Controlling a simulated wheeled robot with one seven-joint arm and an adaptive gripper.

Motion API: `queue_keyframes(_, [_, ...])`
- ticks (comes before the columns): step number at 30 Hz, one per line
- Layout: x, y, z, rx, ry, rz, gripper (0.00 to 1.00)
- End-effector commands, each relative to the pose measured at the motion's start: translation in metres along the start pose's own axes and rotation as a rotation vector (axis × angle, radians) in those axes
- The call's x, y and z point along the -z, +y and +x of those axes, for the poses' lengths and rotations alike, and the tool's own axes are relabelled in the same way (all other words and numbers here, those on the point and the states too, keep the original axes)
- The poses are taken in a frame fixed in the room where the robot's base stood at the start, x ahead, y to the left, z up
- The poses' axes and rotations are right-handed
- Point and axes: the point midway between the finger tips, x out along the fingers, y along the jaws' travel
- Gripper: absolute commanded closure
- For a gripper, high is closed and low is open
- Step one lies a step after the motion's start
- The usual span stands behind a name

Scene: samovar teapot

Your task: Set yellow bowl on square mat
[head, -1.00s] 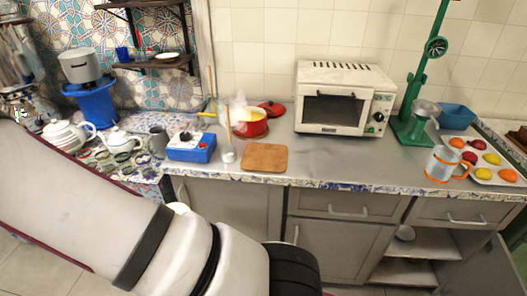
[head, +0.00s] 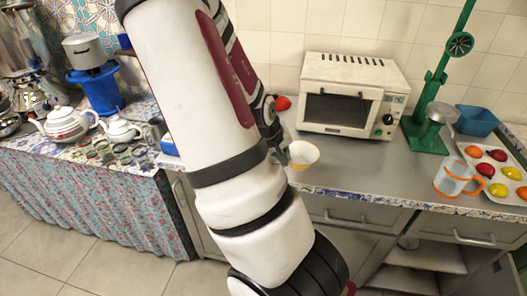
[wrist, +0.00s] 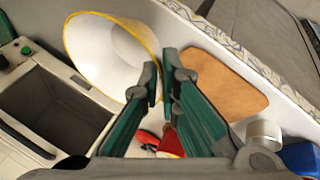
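The bowl (head: 302,154), white inside with a yellow rim, is over the counter in front of the toaster oven in the head view. In the wrist view the bowl (wrist: 105,55) is tilted at the upper left. My gripper (wrist: 160,80) has its two green fingers close together with the bowl's rim between the tips. A brown, roughly square board with rounded corners (wrist: 224,82), the only mat-like thing I see, lies on the counter right of the fingers in the wrist view. My arm hides it in the head view.
The toaster oven (head: 347,95) stands behind the bowl. A green stand (head: 436,110), a glass mug with orange bands (head: 454,178) and a tray of fruit (head: 507,205) are at right. Teapots (head: 64,124) stand at left. Counter right of the bowl is clear.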

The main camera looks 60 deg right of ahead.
Motion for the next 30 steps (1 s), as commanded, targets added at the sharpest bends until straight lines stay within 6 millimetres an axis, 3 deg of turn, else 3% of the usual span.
queue_keyframes(21, [0.119, -0.087, 0.011, -0.004, 0.002, -0.001, 1.00])
queue_keyframes(26, [0.126, -0.094, 0.013, -0.002, 0.000, 0.000, 1.00])
queue_keyframes(30, [0.121, -0.100, 0.028, -0.002, -0.004, 0.001, 1.00])
